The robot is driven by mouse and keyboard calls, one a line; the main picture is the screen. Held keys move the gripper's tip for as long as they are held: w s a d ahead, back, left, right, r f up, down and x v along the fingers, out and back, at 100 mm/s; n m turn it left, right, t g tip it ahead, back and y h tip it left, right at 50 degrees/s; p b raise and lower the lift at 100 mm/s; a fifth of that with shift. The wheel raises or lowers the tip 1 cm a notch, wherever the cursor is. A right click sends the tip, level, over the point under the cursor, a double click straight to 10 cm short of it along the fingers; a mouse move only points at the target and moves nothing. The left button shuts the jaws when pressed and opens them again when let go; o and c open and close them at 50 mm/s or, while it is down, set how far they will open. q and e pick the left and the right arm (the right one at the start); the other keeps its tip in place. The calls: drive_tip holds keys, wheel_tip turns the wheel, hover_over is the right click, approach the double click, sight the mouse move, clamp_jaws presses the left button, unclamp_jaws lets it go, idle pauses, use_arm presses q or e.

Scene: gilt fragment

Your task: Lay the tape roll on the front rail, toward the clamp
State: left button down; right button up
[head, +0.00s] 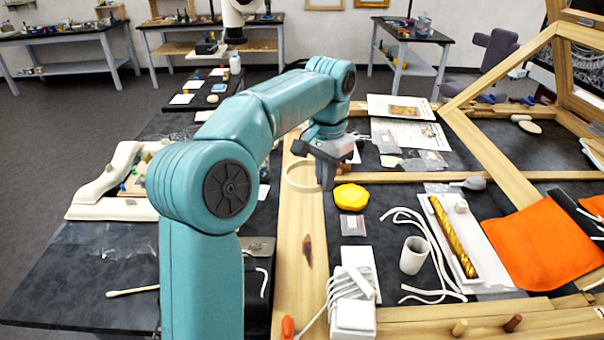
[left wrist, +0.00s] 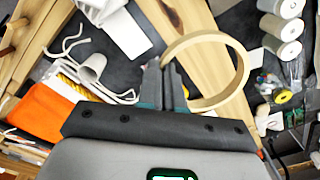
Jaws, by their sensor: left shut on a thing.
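The tape roll is a pale beige ring (head: 300,184), seen left of my left gripper (head: 323,178) in the head view. The left gripper is shut on one side of its wall. In the left wrist view the tape roll (left wrist: 239,62) extends to the right of the gripper's dark fingers (left wrist: 164,72). It appears over the wide wooden plank (head: 302,245); the height gap is hard to judge. A wooden rail with pegs (head: 420,317) crosses the bottom right of the head view and looks like the front rail. I cannot identify the clamp surely. My right gripper is out of view.
A yellow round piece (head: 350,197), a white cup (head: 414,255), curled white strips and a power strip (head: 352,318) lie right of the plank. An orange cloth (head: 540,248) lies farther right. An orange-tipped item (head: 287,327) is at the plank's near end.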

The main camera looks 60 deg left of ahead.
use_arm(q)
wheel_tip(320, 180, down, 4)
drive_tip(key=a, duration=0.1)
drive_tip(key=b, duration=0.1)
hover_over(315, 249)
wheel_tip(315, 249, down, 12)
drive_tip(key=shift+r, duration=0.1)
wheel_tip(315, 249, down, 5)
drive_tip(key=shift+r, duration=0.1)
drive_tip(key=shift+d, duration=0.1)
drive_tip(key=shift+b, duration=0.3)
drive_tip(key=c, duration=1.3)
unclamp_jaws()
